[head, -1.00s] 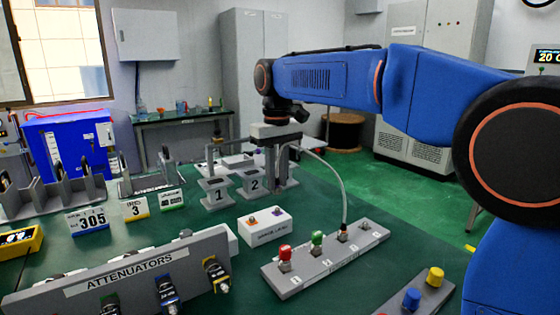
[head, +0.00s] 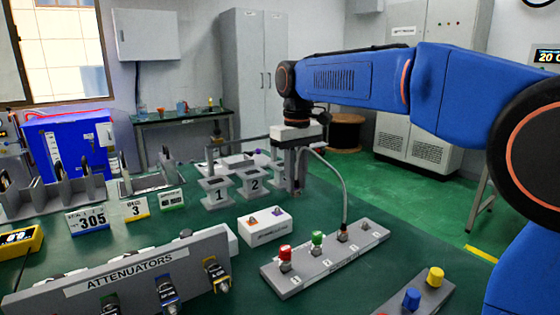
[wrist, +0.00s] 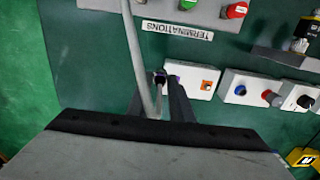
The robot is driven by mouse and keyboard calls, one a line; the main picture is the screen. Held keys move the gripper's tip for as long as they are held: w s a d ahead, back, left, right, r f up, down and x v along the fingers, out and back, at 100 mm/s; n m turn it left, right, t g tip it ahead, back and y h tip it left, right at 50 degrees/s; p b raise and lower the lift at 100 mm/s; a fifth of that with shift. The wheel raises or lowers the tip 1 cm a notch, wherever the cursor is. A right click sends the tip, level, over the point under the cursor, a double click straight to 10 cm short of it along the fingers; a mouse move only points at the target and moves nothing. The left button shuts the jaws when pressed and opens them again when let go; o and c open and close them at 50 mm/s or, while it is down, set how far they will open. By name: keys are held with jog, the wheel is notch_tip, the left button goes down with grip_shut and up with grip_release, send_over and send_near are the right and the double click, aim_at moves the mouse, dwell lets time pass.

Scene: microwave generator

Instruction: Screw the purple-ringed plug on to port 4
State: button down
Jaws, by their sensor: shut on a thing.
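My gripper (head: 297,190) hangs upright above the green table, right of the stands marked 1 and 2. In the wrist view its fingers (wrist: 162,82) are close together around a slim dark plug end (wrist: 160,76), with a pale cable beside it. In the head view the fingers hide most of the plug, and I cannot make out its ring colour. The pale cable (head: 344,190) arcs from near the gripper down to a brass connector (head: 343,232) on the grey terminations strip (head: 300,280). I cannot identify port 4 from the visible labels.
The strip also carries a red cap (head: 285,253), a green cap (head: 317,239) and a small dark fitting (head: 365,226). A white box (head: 265,231) with orange and purple fittings sits left of it. The attenuators rack (head: 130,265) stands front left.

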jog(key=shift+s+d+f, duration=0.1)
jog(key=shift+s+d, duration=0.05)
jog(key=shift+d, duration=1.1)
jog(key=shift+s+d+f, duration=0.1)
jog(key=shift+d, duration=1.1)
jog(key=shift+d, duration=0.1)
jog(key=shift+s+d+f, duration=0.1)
jog(key=shift+s+d, duration=0.1)
jog(key=shift+d, duration=1)
jog(key=shift+s+d+f, duration=0.1)
jog(key=shift+s+d, duration=0.05)
jog(key=shift+d, duration=1.05)
jog(key=shift+s+d+f, duration=0.1)
jog(key=shift+s+d, duration=0.05)
jog(key=shift+d, duration=1.1)
jog(key=shift+s+d+f, duration=0.1)
jog(key=shift+d, duration=1.1)
jog(key=shift+d, duration=0.15)
jog(key=shift+s+d+f, duration=0.1)
jog(key=shift+s+d, duration=0.05)
jog(key=shift+d, duration=0.9)
jog(key=shift+s+d+f, duration=0.1)
jog(key=shift+s+d, duration=0.05)
jog(key=shift+d, duration=0.9)
jog(key=shift+f, duration=0.2)
